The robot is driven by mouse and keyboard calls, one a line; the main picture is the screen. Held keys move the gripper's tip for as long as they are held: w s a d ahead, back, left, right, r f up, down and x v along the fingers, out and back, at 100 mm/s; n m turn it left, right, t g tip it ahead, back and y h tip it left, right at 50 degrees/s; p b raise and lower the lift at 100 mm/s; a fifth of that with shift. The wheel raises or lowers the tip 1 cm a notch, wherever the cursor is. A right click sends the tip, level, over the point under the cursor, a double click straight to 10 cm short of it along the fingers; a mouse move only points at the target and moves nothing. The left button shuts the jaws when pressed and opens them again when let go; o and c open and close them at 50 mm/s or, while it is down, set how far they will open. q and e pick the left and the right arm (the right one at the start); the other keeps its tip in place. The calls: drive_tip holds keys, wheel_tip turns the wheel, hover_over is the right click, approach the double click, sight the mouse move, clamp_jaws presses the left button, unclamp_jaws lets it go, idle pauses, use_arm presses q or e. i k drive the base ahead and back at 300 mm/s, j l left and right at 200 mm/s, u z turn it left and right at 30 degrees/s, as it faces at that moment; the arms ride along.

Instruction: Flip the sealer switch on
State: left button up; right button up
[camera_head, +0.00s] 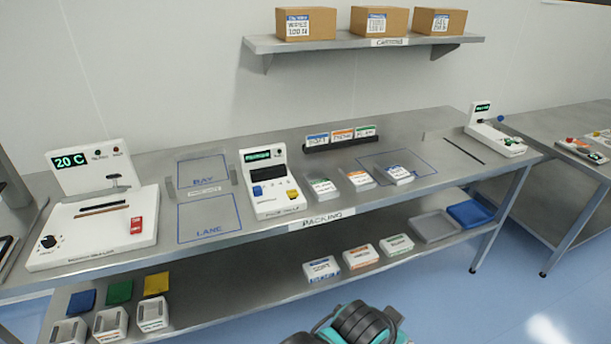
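The sealer (75,225) is a white machine at the left end of the packing bench, with a raised back panel. Its display (70,161) reads 20 C in green. A red switch (136,226) sits at the right front of its top. I cannot tell which way the switch is tipped. A black knob (48,241) is at its left front, and a dark sealing bar (102,208) lies across the middle below a small grey handle. Two small lamps or buttons are on the back panel.
Right of the sealer are the outlined BAY and LANE areas (209,218), then a white device (270,190) with blue and yellow buttons. Several small packs stand farther right. A shelf with cartons (378,21) hangs above. Bins and packs fill parts of the lower shelf (250,284).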

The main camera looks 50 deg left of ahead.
sight(136, 227)
drive_tip(key=i+j+u, duration=0.15)
drive_tip(key=u, duration=0.3)
drive_tip(key=i+j+u, duration=0.1)
drive_tip(key=u, duration=0.35)
drive_tip(key=i+u, duration=0.3)
drive_tip(key=u, duration=0.2)
